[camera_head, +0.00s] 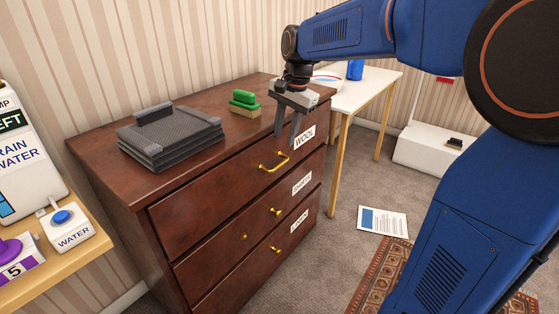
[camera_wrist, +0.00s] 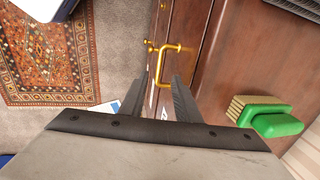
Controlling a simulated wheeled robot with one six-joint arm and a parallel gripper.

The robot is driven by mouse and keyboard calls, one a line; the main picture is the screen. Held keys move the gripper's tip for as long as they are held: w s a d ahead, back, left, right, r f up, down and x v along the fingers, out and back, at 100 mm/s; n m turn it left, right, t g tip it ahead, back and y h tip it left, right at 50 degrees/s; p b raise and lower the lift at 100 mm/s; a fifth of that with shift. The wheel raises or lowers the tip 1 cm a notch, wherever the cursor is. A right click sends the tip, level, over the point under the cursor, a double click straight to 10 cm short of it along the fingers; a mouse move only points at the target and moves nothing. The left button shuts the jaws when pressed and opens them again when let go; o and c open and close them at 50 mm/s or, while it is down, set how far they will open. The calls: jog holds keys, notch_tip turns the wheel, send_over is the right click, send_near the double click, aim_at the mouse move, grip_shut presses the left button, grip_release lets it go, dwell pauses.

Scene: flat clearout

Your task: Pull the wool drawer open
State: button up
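The wool drawer (camera_head: 222,190) is the top drawer of a dark brown wooden chest and looks shut. A white label reading WOOL (camera_head: 305,137) is on its front, and a gold bar handle (camera_head: 275,163) stands out from it. My gripper (camera_head: 285,141) is open and empty, its two dark fingers pointing down just above the handle. In the wrist view the handle (camera_wrist: 172,48) shows just past the tips of my gripper (camera_wrist: 166,76), roughly in line with the gap. I cannot tell whether a finger touches it.
Two lower drawers with gold knobs (camera_head: 276,211) sit below. On the chest top (camera_head: 190,108) are a grey ribbed tray-like block (camera_head: 170,140) and a green-topped brush (camera_head: 244,98). A white table (camera_head: 370,85) stands behind. Carpet in front is open, with a paper sheet (camera_head: 383,221) and patterned rug (camera_head: 385,270).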

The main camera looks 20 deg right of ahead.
aim_at(279, 165)
jog(key=f, duration=0.3)
jog(key=w+f, duration=0.1)
jog(key=f, duration=0.3)
jog(key=a+f, duration=0.1)
jog(key=f, duration=0.2)
jog(key=shift+w+a+f, duration=0.1)
jog(key=shift+w+f, duration=0.15)
jog(key=shift+w, duration=0.1)
jog(key=shift+c, duration=0.5)
grip_shut()
